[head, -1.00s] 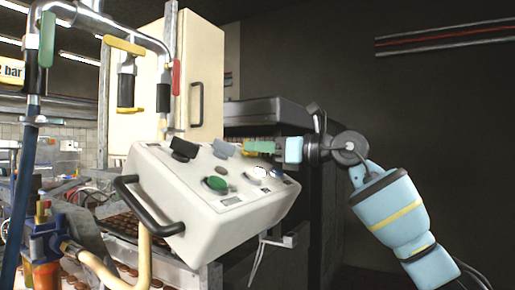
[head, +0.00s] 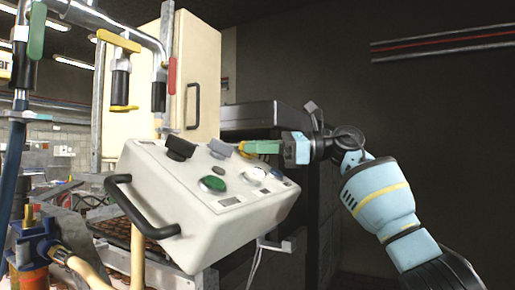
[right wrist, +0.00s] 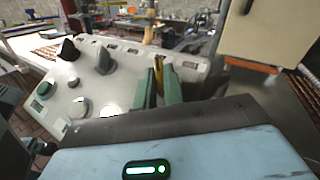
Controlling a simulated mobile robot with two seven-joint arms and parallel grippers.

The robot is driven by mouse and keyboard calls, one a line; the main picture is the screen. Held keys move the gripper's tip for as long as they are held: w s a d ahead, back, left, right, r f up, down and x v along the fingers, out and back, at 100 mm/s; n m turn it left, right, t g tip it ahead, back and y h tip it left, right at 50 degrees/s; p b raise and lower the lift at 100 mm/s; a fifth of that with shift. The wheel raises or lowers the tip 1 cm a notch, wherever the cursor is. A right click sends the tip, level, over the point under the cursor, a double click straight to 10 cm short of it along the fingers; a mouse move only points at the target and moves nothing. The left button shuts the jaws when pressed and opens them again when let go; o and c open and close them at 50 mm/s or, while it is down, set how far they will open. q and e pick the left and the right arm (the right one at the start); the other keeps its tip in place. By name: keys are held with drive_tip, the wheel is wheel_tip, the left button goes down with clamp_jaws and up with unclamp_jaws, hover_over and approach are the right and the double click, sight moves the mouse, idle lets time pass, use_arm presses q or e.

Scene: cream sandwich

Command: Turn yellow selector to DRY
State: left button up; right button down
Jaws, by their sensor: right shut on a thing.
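The white control panel (head: 195,215) is tilted in the middle of the head view, with its selectors along the top edge. The yellow selector (right wrist: 160,72) shows in the right wrist view as a narrow yellow lever between my green fingertips. My right gripper (head: 258,147) is shut on it at the panel's upper right; it also shows in the right wrist view (right wrist: 160,82). In the head view the fingers mostly hide the selector. The labels around it are too small to read, so its setting cannot be told. My left gripper is not in view.
A black selector (head: 181,147) and a grey selector (head: 221,149) stand left of my right gripper. A green button (head: 212,184) and a white knob (head: 255,173) sit below. A black handle (head: 135,210) juts from the panel's left. A cream cabinet (head: 203,85) stands behind.

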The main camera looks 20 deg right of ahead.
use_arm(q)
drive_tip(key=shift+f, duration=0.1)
use_arm(e)
drive_tip(key=shift+w+a+f, duration=0.1)
drive_tip(key=shift+f, duration=0.3)
drive_tip(key=c, duration=1.8)
unclamp_jaws()
drive_tip(key=o, duration=0.3)
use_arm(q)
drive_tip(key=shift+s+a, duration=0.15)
use_arm(e)
drive_tip(key=shift+r, duration=0.1)
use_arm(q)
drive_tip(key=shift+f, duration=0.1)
